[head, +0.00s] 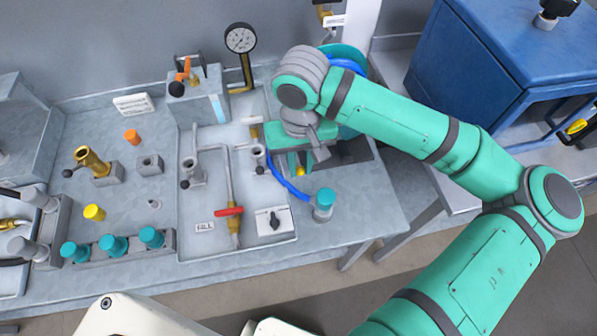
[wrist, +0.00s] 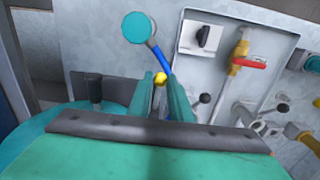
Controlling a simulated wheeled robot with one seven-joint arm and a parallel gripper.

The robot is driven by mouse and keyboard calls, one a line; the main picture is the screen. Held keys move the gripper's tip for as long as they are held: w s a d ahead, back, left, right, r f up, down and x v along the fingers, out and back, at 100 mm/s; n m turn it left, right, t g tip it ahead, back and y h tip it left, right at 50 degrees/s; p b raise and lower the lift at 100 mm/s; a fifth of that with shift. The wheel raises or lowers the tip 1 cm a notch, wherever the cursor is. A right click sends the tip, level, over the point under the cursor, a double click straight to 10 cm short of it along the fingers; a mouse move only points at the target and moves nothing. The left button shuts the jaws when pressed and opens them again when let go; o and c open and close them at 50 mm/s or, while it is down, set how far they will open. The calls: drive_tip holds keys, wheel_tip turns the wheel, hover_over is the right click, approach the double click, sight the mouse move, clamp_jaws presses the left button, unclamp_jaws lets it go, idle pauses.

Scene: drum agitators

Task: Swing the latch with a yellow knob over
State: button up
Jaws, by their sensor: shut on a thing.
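The yellow knob (wrist: 160,79) shows in the wrist view between the tips of my two teal fingers. A small bit of yellow (head: 299,170) also shows below my gripper in the head view. My gripper (head: 300,164) points down at the right part of the bench, close to the blue hose. In the wrist view my gripper (wrist: 159,88) is shut on the knob. The latch's arm and its pivot are hidden by my fingers and hand, so I cannot tell how far it is swung.
A blue hose (head: 287,184) runs close by to a teal-capped fitting (head: 323,203). The tray left of my gripper holds a red-handled valve (head: 229,212) and a black switch (head: 274,221). A pressure gauge (head: 240,39) stands behind. A blue cabinet (head: 480,75) stands right.

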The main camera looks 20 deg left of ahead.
drive_tip(key=shift+w+r, duration=0.15)
drive_tip(key=shift+w+a+r, duration=0.15)
drive_tip(key=shift+w+r, duration=0.1)
drive_tip(key=shift+r, duration=0.3)
drive_tip(key=shift+w+a+r, duration=0.1)
drive_tip(key=shift+w+r, duration=0.1)
drive_tip(key=shift+r, duration=0.3)
drive_tip(key=o, duration=0.9)
drive_tip(key=shift+s, duration=0.1)
wheel_tip(320, 180, up, 9)
idle(0.5)
